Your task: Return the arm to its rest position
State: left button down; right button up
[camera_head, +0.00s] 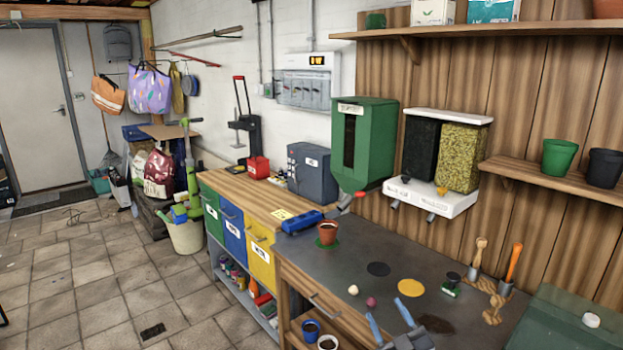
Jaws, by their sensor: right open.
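My right gripper (388,316) shows at the bottom of the view, over the near part of the dark workbench top (395,268). Its two blue fingers stand apart with nothing between them. The rest of my right arm is mostly below the picture's edge. My left gripper is not in view.
A terracotta pot (327,233) stands on a green mat beneath the green dispenser (363,145). Two small balls, one pale (352,290) and one dark pink (371,302), lie near the bench's front, left of the gripper. Hand tools (513,262) stand at the right.

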jog(key=s+d+f+m+g+h, duration=0.35)
jog(key=s+f, duration=0.25)
jog(key=f, duration=0.2)
jog(key=s+d+f+m+g+h, duration=0.3)
jog(key=s+f+m+g+h, duration=0.15)
jog(key=f, duration=0.35)
jog(key=s+a+f+n+g+y, duration=0.1)
jog(key=s+f+g, duration=0.35)
jog(key=s, duration=0.55)
jog(key=s+a+f+g, duration=0.1)
jog(key=s+f+g, duration=0.4)
jog(key=s, duration=0.5)
jog(key=s+a+f, duration=0.2)
jog(key=f, duration=1.5)
jog(key=s+a+f+g, duration=0.1)
jog(key=s+a+f, duration=0.1)
jog(key=f, duration=1.4)
jog(key=shift+a+f+y, duration=0.15)
jog(key=shift+f+y, duration=0.2)
jog(key=shift+y, duration=0.05)
